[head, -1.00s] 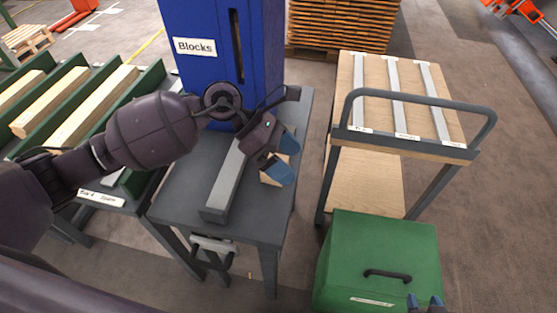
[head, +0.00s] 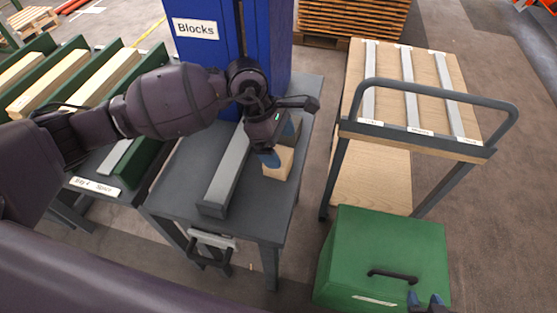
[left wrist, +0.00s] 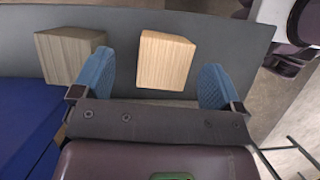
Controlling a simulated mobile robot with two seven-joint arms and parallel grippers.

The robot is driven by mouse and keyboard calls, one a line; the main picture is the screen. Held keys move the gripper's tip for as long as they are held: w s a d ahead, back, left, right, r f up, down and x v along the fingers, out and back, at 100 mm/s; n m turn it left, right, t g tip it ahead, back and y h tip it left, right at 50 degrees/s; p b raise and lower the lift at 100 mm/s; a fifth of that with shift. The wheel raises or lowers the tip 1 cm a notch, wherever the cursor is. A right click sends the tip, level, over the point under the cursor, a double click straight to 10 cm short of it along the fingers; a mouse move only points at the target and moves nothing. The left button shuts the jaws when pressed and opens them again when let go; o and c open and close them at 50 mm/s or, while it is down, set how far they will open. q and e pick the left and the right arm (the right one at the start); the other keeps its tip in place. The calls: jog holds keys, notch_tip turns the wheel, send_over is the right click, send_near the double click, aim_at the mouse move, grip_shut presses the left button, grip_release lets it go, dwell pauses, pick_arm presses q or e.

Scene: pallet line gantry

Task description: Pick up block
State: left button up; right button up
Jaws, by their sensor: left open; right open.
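A light wooden block (head: 279,163) sits on the grey table (head: 180,185), to the right of a long grey rail. In the left wrist view this block (left wrist: 166,60) lies between the two blue fingers, with gaps on both sides. A second, darker wooden block (left wrist: 70,54) lies left of the left finger, nearer the blue dispenser. My left gripper (head: 279,144) is open and empty at the light block, partly hiding it in the head view. My right gripper (head: 425,300) is open at the bottom right, over the green box, with only its tips showing.
The blue dispenser (head: 205,62) labelled Blocks stands at the table's back. The grey rail (head: 226,172) lies left of the block. A cart (head: 440,85) with a raised handle stands right, behind the green box (head: 375,245). Green racks of timber (head: 50,80) stand left.

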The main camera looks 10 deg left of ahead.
pick_arm(q)
jog(key=f, duration=0.4)
jog(key=shift+s+d+f, duration=0.1)
jog(key=shift+s+d, duration=0.1)
jog(key=shift+s, duration=0.2)
jog(key=shift+d+f, duration=0.2)
jog(key=shift+f, duration=0.2)
jog(key=c, duration=1)
